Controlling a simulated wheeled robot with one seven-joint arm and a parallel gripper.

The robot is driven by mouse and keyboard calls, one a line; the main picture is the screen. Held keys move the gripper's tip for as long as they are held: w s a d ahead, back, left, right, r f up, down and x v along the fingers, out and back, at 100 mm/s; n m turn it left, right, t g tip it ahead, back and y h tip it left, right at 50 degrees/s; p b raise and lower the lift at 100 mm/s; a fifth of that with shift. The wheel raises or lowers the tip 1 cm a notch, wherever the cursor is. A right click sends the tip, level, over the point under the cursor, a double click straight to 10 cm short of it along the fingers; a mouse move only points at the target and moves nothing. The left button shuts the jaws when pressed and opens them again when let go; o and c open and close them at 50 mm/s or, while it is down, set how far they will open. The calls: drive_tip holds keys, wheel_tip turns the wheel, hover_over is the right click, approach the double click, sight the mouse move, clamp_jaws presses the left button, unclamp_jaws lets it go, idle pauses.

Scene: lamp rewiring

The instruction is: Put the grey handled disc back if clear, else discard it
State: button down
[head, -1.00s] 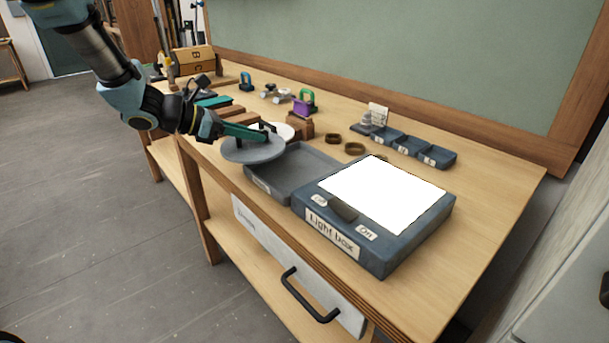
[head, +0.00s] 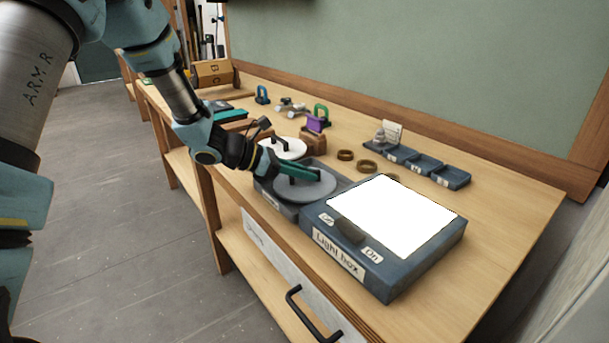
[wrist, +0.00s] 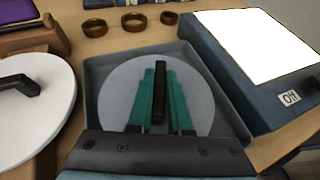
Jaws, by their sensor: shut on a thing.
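The grey handled disc (head: 305,187) is a flat round plate with a dark upright handle (wrist: 159,92). My gripper (head: 308,172) is shut on that handle, its green fingers on either side of it in the wrist view (wrist: 160,90). The disc is over the grey tray (wrist: 98,72), inside its outline in the wrist view. I cannot tell whether it touches the tray floor. A white disc (head: 282,148) with a dark handle lies to the left of the tray and also shows in the wrist view (wrist: 30,110).
The light box (head: 365,265), its panel (head: 392,215) glowing white, stands right of the tray. Brass rings (head: 367,166) lie behind. Small labelled blue trays (head: 425,165) stand at the back right. A purple item on a wooden block (head: 312,138) stands behind the white disc. The right bench top is clear.

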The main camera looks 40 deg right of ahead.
drive_tip(key=shift+f, duration=0.55)
drive_tip(key=shift+f, duration=0.1)
drive_tip(key=shift+f, duration=0.15)
drive_tip(key=c, duration=0.8)
unclamp_jaws()
drive_tip(key=shift+c, duration=0.2)
